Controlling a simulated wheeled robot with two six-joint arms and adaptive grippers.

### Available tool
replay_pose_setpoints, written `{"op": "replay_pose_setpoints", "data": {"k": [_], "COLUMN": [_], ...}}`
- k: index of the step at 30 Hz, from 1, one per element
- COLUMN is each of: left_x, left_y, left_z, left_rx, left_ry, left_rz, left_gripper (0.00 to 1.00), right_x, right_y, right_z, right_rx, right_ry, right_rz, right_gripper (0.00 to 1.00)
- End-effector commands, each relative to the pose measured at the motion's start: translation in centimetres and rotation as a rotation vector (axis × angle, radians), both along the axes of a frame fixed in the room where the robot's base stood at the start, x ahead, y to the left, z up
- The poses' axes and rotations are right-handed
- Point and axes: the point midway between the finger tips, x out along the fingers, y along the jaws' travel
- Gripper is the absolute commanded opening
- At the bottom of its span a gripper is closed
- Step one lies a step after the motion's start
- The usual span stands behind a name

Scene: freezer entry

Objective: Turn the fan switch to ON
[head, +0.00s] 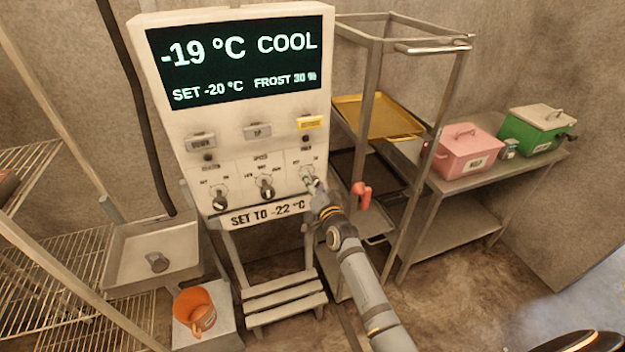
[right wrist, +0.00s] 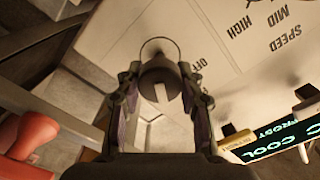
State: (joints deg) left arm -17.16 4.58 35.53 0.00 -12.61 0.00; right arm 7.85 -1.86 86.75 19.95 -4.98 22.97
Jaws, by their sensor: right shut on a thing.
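The control panel (head: 245,140) stands upright, its dark display reading -19 °C COOL, SET -20 °C, FROST 30 %. Low on its right side is the fan switch (head: 309,181), a dark knob mostly hidden by my right gripper (head: 314,187) in the head view. In the right wrist view, the fingers of my right gripper (right wrist: 160,100) are on both sides of the fan switch (right wrist: 159,75) and shut on it. A pale pointer line shows on the knob, and OFF is lettered beside it. Its exact setting is hard to tell. My left gripper is not in view.
Left of the fan switch are the speed knob (head: 266,187) and another knob (head: 220,199). A metal rack (head: 375,100) with trays stands close on the right. Pink (head: 468,152) and green (head: 538,130) boxes sit on a bench. An orange bucket (head: 194,311) is low left.

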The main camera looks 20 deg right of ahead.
Motion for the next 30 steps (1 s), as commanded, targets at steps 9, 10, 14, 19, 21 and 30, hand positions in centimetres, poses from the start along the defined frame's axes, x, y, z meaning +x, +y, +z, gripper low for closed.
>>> {"op": "replay_pose_setpoints", "data": {"k": [9, 10, 14, 19, 21, 30], "left_x": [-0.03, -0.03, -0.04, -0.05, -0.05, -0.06], "left_y": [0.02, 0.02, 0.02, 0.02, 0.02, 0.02], "left_z": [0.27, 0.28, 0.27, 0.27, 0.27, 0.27], "left_rx": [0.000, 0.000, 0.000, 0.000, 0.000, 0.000], "left_ry": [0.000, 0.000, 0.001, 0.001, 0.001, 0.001], "left_rz": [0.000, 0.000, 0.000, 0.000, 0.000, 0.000], "left_gripper": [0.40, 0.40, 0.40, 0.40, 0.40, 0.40], "right_x": [0.03, 0.03, 0.03, 0.03, 0.03, 0.01], "right_y": [-0.04, -0.05, -0.04, -0.03, -0.03, -0.02], "right_z": [0.11, 0.11, 0.10, 0.11, 0.11, 0.04], "right_rx": [0.066, 0.069, 0.072, 0.072, 0.072, 0.071], "right_ry": [-0.001, 0.000, 0.000, 0.000, 0.000, 0.001], "right_rz": [0.000, 0.000, 0.000, 0.000, 0.000, 0.000], "right_gripper": [0.06, 0.06, 0.06, 0.06, 0.06, 0.61]}}
